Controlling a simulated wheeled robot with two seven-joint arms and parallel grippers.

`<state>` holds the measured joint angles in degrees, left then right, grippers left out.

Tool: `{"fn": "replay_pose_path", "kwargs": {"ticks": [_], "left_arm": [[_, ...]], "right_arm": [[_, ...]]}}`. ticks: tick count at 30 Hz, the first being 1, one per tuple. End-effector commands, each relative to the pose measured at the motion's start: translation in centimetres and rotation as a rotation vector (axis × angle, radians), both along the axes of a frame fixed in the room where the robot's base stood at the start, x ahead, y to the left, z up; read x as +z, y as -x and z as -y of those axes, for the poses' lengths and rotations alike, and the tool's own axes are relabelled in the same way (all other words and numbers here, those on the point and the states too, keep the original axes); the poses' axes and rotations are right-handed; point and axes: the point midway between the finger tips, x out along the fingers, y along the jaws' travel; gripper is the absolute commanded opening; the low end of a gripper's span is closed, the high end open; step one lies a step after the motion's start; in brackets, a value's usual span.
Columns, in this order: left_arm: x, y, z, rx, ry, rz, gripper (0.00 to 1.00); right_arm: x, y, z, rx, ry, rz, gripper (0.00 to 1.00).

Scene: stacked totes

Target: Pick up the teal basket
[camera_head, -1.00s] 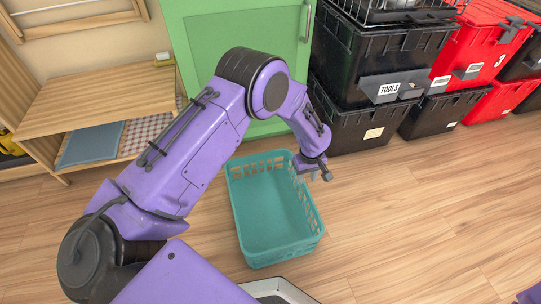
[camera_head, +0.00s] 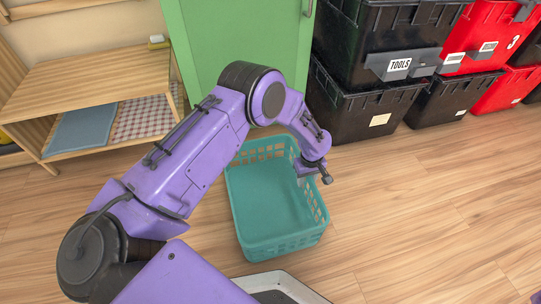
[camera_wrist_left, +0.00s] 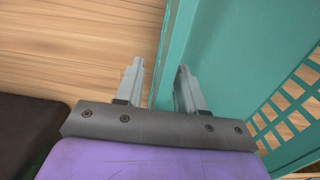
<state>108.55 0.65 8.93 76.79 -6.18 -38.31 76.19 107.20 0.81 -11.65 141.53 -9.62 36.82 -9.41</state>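The teal basket (camera_head: 240,215) stands empty and upright on the wooden floor, with slotted upper walls. My left gripper (camera_head: 308,172) is over its right wall, near the far right corner, partly hidden by my wrist. In the left wrist view the gripper (camera_wrist_left: 160,68) is open, one finger on each side of the basket's wall (camera_wrist_left: 168,45). The fingers are apart, and I cannot tell whether either touches the wall. My right gripper is not in view; only a sliver of purple shows at the lower right corner.
Black and red stacked totes (camera_head: 362,112) stand at the back right. A green cabinet (camera_head: 235,50) is behind the basket. A wooden shelf (camera_head: 95,82) holding a blue mat (camera_head: 82,130) stands at the left. The floor (camera_head: 430,210) right of the basket is clear.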

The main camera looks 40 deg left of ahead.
Motion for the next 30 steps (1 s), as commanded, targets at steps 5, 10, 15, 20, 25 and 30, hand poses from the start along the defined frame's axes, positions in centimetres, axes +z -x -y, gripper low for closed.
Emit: {"fn": "replay_pose_path", "kwargs": {"ticks": [5,10,15,20,25,30], "left_arm": [[0.08,-0.02,0.00,0.000,0.000,0.000,0.39],[0.07,-0.01,0.00,0.000,0.000,0.000,0.00],[0.05,0.00,-0.01,0.000,0.000,0.000,0.00],[0.03,0.02,-0.03,0.000,0.000,0.000,0.00],[0.01,0.02,-0.03,0.000,0.000,0.000,0.00],[-0.01,0.03,-0.05,0.000,0.000,0.000,0.00]], "right_arm": [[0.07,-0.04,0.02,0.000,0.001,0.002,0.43],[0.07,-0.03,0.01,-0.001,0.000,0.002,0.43],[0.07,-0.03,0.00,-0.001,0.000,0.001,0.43],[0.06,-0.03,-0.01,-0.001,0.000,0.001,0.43],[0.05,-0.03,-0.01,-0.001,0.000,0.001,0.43],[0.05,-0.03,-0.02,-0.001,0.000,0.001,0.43]]}}
